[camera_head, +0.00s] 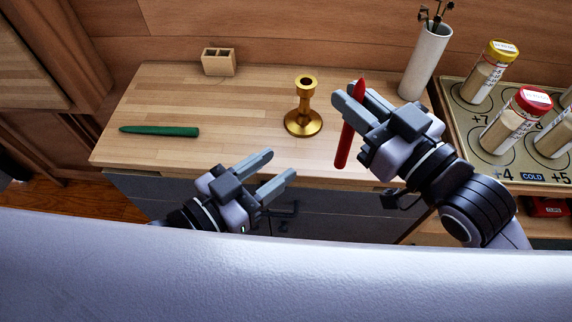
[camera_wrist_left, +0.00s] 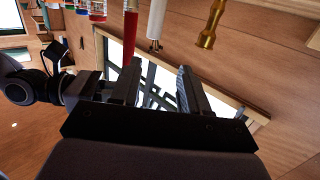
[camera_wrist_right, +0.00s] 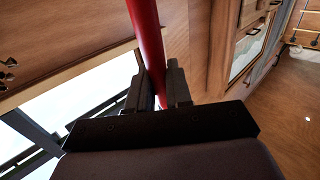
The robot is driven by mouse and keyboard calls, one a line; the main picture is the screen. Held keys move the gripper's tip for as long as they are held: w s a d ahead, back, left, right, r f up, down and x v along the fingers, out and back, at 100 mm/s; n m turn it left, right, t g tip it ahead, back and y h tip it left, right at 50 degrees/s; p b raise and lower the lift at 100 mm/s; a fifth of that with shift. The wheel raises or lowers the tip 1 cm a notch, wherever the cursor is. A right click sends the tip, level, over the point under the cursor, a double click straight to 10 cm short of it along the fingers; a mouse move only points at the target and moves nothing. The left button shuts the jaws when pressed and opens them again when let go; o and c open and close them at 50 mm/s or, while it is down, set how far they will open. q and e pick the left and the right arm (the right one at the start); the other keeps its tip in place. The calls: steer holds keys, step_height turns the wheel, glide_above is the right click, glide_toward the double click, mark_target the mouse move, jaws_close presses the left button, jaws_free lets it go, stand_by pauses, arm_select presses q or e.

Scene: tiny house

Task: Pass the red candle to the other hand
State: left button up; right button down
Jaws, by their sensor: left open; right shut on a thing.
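The red candle (camera_head: 345,142) is held by my right gripper (camera_head: 343,100), which is shut on it. The candle stands nearly upright, slightly tilted, in front of the counter. It runs up between the fingers in the right wrist view (camera_wrist_right: 147,40). My left gripper (camera_head: 280,168) is open and empty, to the left of the candle and lower in the head view, apart from it. In the left wrist view the candle (camera_wrist_left: 130,45) shows beyond the left finger, and my left gripper's fingers (camera_wrist_left: 160,85) have nothing between them.
A brass candlestick (camera_head: 304,122) stands on the wooden counter (camera_head: 235,110). A green candle (camera_head: 160,131) lies at the left. A small wooden box (camera_head: 219,62) and a white cup (camera_head: 425,60) stand at the back. Jars (camera_head: 515,120) stand on a tray (camera_head: 470,135) at the right.

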mark_target(345, 137)
arm_select(q)
steer(key=s+d+r+m+g+h, duration=0.1)
steer(key=s+d+r+m+h, duration=0.1)
steer(key=d+r+h, duration=0.15)
steer(key=shift+y, duration=0.45)
steer(key=x, duration=1.1)
steer(key=shift+w+d+r, duration=0.1)
steer(key=shift+r, duration=0.2)
jaws_close()
arm_select(e)
steer(key=c, duration=1)
jaws_free()
steer(key=shift+o, duration=0.2)
steer(key=shift+r, duration=0.15)
